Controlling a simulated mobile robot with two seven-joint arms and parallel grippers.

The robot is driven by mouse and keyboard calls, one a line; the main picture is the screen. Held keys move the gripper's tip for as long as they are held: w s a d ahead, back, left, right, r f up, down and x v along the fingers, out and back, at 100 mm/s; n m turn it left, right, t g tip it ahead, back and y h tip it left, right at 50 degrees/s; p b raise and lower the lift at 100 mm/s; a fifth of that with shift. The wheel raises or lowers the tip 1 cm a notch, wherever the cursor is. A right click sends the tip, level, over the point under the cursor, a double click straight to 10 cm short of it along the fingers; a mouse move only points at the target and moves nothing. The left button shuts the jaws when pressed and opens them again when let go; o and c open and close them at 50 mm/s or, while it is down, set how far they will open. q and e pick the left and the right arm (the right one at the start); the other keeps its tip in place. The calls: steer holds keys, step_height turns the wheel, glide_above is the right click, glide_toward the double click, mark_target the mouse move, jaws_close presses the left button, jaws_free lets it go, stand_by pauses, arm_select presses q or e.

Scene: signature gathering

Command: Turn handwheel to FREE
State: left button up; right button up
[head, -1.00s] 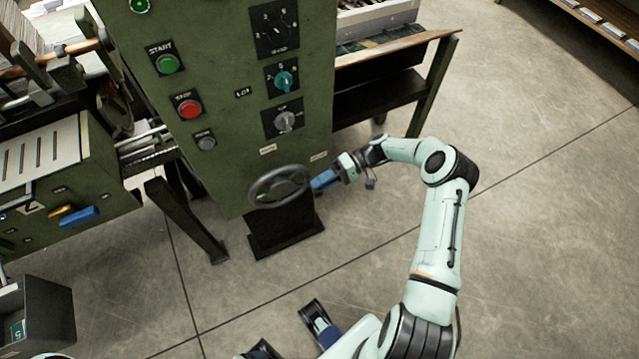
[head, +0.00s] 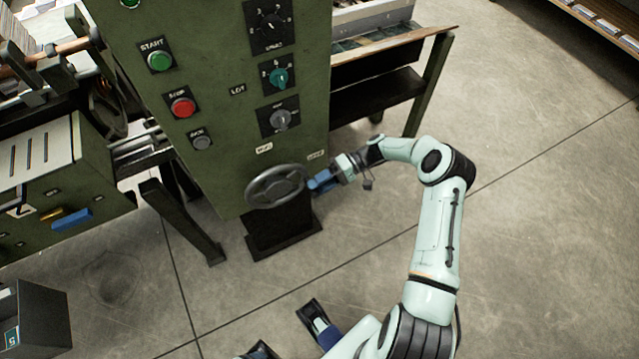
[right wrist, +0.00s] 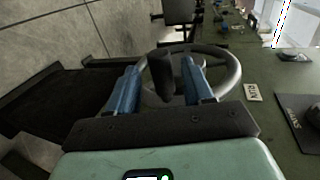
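The handwheel (head: 276,187) is a dark grey spoked wheel low on the front of a green machine cabinet. Two small pale labels, one above the wheel (head: 264,149) and one to its upper right (head: 316,155), are too small to read surely. My right gripper (head: 318,184) is at the wheel's right side. In the right wrist view its blue fingers (right wrist: 162,88) are spread, with a dark knob (right wrist: 166,76) between them and the wheel rim (right wrist: 232,72) behind. I see gaps beside the knob. My left gripper (head: 290,330) is at the bottom edge, its fingers apart and empty.
The cabinet carries a green START button (head: 160,61), a red stop button (head: 182,107) and several dials, the lowest grey (head: 281,119). A black pedestal (head: 282,236) stands under the wheel. A dark bench (head: 385,98) is at right. The floor at right is clear.

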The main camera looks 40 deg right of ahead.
steer(key=b+v, duration=0.1)
steer(key=v, duration=1.2)
steer(key=shift+d, duration=0.2)
steer(key=shift+s, duration=0.1)
